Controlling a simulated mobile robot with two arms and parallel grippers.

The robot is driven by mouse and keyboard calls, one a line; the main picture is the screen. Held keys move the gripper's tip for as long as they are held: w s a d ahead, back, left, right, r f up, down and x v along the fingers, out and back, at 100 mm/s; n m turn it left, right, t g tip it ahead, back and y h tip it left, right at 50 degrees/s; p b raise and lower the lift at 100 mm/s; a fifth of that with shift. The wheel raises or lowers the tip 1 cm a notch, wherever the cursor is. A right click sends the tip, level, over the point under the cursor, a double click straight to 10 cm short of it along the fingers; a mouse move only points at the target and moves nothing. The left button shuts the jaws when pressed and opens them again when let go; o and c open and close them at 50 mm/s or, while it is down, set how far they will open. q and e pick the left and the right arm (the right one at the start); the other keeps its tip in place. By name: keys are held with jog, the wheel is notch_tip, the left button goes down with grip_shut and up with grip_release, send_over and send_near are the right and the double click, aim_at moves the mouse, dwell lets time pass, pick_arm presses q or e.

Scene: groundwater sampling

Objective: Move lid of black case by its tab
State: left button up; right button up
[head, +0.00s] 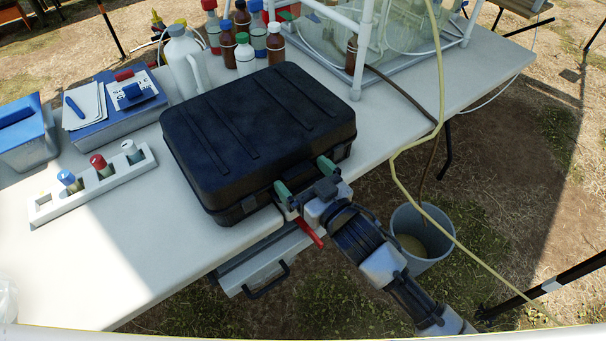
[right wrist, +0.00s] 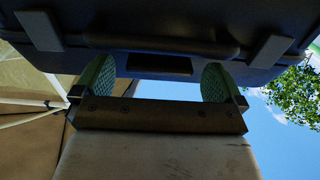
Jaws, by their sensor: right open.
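The black case (head: 258,125) lies shut on the white table, with its ribbed lid on top. Its front side faces my right gripper (head: 304,178), which is open at the case's front edge. In the right wrist view, the case (right wrist: 200,18) fills the top, with a latch at each side. A dark tab (right wrist: 158,64) shows at the middle of its front, between the two green fingertips of my gripper (right wrist: 157,82). Nothing is clamped between them; whether they touch the case I cannot tell. My left gripper is not in view.
A vial rack (head: 92,184) and a blue-white box (head: 115,105) stand left of the case. Bottles (head: 228,45) stand behind it, with a glass tank at the back right. A bucket (head: 422,237) and a drawer handle (head: 266,281) are below the table edge.

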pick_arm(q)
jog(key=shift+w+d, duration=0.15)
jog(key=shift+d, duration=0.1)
pick_arm(e)
jog(key=shift+w+a, duration=0.1)
jog(key=shift+w, duration=0.05)
